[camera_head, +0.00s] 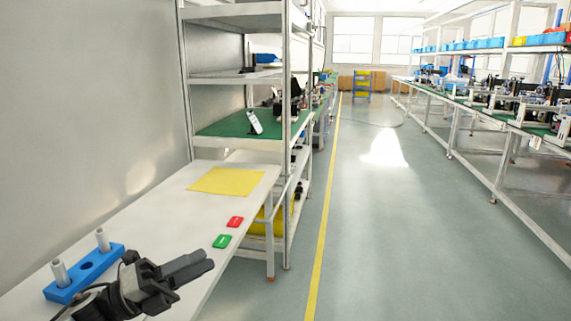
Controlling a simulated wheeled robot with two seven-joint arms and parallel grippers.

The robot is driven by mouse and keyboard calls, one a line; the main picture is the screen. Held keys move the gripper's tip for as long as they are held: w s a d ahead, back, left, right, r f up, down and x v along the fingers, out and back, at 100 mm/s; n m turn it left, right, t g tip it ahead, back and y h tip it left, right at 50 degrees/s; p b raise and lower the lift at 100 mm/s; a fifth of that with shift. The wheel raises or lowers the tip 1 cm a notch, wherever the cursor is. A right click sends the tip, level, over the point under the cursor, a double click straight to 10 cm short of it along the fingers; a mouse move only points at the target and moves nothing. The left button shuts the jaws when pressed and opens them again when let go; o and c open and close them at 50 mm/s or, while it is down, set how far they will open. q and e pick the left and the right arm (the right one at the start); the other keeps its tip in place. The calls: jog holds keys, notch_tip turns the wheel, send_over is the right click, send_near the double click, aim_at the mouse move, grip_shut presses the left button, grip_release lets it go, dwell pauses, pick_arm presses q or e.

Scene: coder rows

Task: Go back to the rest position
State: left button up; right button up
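My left gripper (205,259) is dark grey and reaches in over the white table from the lower left, pointing right. Its two fingers lie close together, with no clear gap and nothing visible between them. It is just to the right of a blue holder (60,290) with two light grey cylinders (103,240) standing upright in it and an empty round hole between them. My wrist covers part of the holder's near right side. My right gripper is not in view.
On the white table (150,215) lie a yellow sheet (227,181), a red card (235,222) and a green card (222,241). A shelf rack (290,130) stands behind. The aisle floor (400,220) to the right is clear; a long workbench (480,110) lines its far side.

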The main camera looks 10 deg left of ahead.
pick_arm(q)
jog(key=s+d+f+n+t+y, duration=0.25)
jog(key=f+n+y, duration=0.3)
jog(key=n, duration=0.35)
jog(key=s+d+f+n+t+y, duration=0.1)
jog(key=d+f+n+t+y, duration=0.3)
jog(key=f+n, duration=0.4)
jog(key=s+f+n+g+y+b, duration=0.1)
jog(key=s+f+n+g+y, duration=0.5)
jog(key=s+f+n, duration=0.7)
jog(key=s+n, duration=0.2)
jog(key=n, duration=0.1)
jog(key=shift+f+b, duration=0.3)
jog(key=shift+f, duration=0.05)
jog(key=shift+s+y, duration=0.15)
jog(key=shift+y, duration=0.1)
